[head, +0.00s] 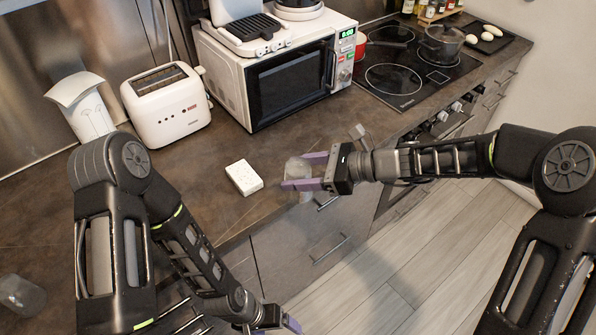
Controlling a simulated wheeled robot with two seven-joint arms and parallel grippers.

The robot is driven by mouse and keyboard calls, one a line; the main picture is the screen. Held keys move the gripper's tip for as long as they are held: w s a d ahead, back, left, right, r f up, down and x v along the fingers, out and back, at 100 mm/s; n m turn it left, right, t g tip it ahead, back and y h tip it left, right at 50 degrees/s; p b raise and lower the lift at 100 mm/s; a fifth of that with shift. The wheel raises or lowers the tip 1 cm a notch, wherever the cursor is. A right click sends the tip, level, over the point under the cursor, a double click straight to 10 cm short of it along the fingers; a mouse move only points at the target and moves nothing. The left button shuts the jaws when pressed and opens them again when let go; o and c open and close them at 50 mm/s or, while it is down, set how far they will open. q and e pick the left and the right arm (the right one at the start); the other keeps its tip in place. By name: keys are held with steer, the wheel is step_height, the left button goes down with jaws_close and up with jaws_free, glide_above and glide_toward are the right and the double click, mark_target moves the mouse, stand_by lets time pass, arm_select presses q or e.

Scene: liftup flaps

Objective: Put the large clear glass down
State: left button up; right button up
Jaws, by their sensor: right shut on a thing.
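My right gripper (306,171) is shut on a clear glass (297,168), with its purple fingers on either side of the glass. The glass is over the front edge of the dark counter (205,160), above the drawers; I cannot tell whether it touches the counter. Another clear glass (22,295) is at the far left of the counter, near the picture's left edge. My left gripper (288,324) is low at the bottom edge, in front of the drawers, with only part of it showing; whether it is open is unclear.
A small white box (244,177) lies on the counter left of the held glass. A white toaster (166,105) and a microwave (290,75) stand behind. A cooktop (415,65) with a pot (441,44) is at the back right. Bare counter lies between the box and the microwave.

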arm_select(q)
steer(key=shift+a+f+n, duration=0.2)
steer(key=shift+a+n, duration=0.45)
steer(key=shift+n, duration=0.05)
arm_select(e)
steer(key=s+d+f+m+t+h, duration=0.1)
steer(key=s+d+f+m+t, duration=0.1)
steer(key=d, duration=0.9)
steer(key=s+d+f+m+t+h, duration=0.1)
steer(key=s+d+f+m+t, duration=0.1)
steer(key=d, duration=0.8)
steer(key=shift+d+f+m+t, duration=0.3)
steer(key=shift+d+m+t, duration=0.1)
steer(key=shift+t, duration=0.2)
